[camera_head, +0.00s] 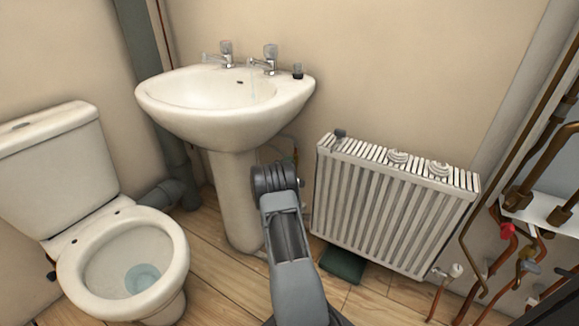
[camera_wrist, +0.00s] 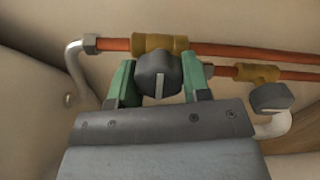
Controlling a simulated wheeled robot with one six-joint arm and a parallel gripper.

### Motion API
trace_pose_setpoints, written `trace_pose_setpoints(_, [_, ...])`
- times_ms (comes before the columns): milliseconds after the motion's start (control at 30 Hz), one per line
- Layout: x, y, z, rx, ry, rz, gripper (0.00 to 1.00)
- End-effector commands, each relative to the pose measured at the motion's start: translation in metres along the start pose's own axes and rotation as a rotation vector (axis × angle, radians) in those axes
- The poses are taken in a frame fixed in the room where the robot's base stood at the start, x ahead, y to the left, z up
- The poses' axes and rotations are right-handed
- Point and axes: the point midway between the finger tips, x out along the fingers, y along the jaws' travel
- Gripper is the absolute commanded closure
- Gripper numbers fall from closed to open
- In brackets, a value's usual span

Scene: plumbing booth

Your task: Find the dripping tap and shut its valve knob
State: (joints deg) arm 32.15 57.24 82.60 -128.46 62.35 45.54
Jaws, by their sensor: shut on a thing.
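A white basin (camera_head: 225,110) carries two chrome taps. A thin pale streak of water hangs below the right tap (camera_head: 267,62); none shows under the left tap (camera_head: 222,55). In the wrist view, my gripper (camera_wrist: 157,82) has its green fingers on both sides of a dark grey valve knob (camera_wrist: 158,66), shut on it. The knob's pale mark runs crosswise to the copper pipe. It sits on a brass valve body (camera_wrist: 152,42). A second grey knob (camera_wrist: 270,97) is at the right, untouched. In the head view my arm reaches beside the basin pedestal, and the fingers are hidden.
A toilet (camera_head: 125,265) stands at left and a white radiator (camera_head: 390,205) at right of my arm. A dark green object (camera_head: 343,264) lies under the radiator. Copper pipes with a red knob (camera_head: 507,231) line the right wall. Some wooden floor (camera_head: 215,265) is bare.

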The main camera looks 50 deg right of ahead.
Motion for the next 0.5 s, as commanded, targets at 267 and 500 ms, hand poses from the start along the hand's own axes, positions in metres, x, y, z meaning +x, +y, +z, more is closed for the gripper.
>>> trace_pose_setpoints(267, [-0.0010, -0.0019, -0.0003, 0.001, 0.000, -0.004, 0.80])
trace_pose_setpoints(500, [-0.0002, -0.0014, 0.0003, 0.000, -0.001, -0.003, 0.35])
